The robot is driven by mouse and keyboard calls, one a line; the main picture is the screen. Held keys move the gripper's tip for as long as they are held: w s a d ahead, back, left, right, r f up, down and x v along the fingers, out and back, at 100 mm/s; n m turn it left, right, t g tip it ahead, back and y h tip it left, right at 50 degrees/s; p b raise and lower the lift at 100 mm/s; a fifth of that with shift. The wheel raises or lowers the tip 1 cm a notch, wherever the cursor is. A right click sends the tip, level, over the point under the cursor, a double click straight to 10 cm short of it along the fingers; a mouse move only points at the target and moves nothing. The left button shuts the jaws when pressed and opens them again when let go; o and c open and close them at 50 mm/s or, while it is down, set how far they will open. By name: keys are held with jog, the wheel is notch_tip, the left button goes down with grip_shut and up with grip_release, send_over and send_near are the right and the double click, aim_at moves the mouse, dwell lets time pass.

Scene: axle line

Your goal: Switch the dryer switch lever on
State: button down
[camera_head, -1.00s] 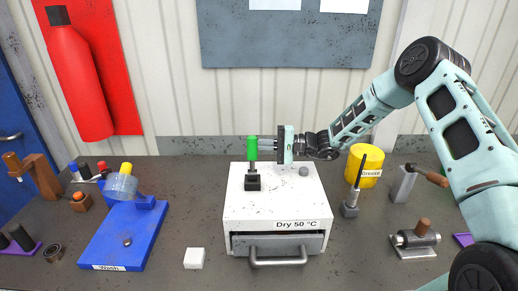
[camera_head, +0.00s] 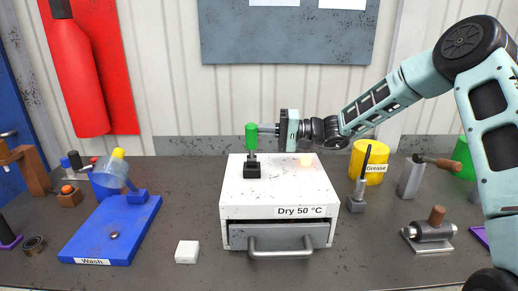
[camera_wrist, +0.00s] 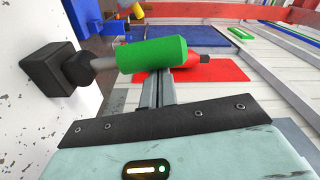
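The dryer is a white box (camera_head: 235,202) labelled "Dry 50 °C" in the middle of the bench. Its switch lever has a green handle (camera_head: 251,137) on a thin stem above a black base; it stands nearly upright. In the wrist view the handle (camera_wrist: 152,54) crosses in front of my gripper's fingers (camera_wrist: 158,90), which lie close together and look shut. Any contact is hard to tell.
A drawer handle (camera_head: 280,252) projects from the dryer front. At right are a yellow grease tin (camera_head: 374,170), a black-handled lever (camera_head: 360,185) and a metal fixture (camera_head: 430,232).

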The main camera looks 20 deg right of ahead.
aim_at(255, 137)
jog(key=shift+s+a+f+n+b, duration=0.15)
jog(key=shift+s+n+b, duration=0.45)
jog(key=shift+b, duration=1)
jog(key=shift+s+a+f+n+b, duration=0.2)
jog(key=shift+s+n+b, duration=0.4)
jog(key=shift+b, duration=1)
jog(key=shift+s+a+f+n+b, duration=0.15)
jog(key=shift+s+n+b, duration=0.2)
jog(key=shift+n+b, duration=0.85)
jog(key=shift+s+r+b, duration=0.15)
jog(key=shift+s+b, duration=0.05)
jog(key=shift+b, duration=0.9)
jog(key=shift+a+r+y, duration=0.1)
jog(key=shift+y, duration=0.2)
jog(key=w+r, duration=0.2)
jog(key=w, duration=0.1)
jog(key=shift+w+r, duration=0.25)
jog(key=shift+r, duration=0.05)
jog(key=b+v, duration=0.1)
jog(key=v, duration=0.9)
jog(key=shift+b, duration=0.35)
jog(key=shift+s+f, duration=0.1)
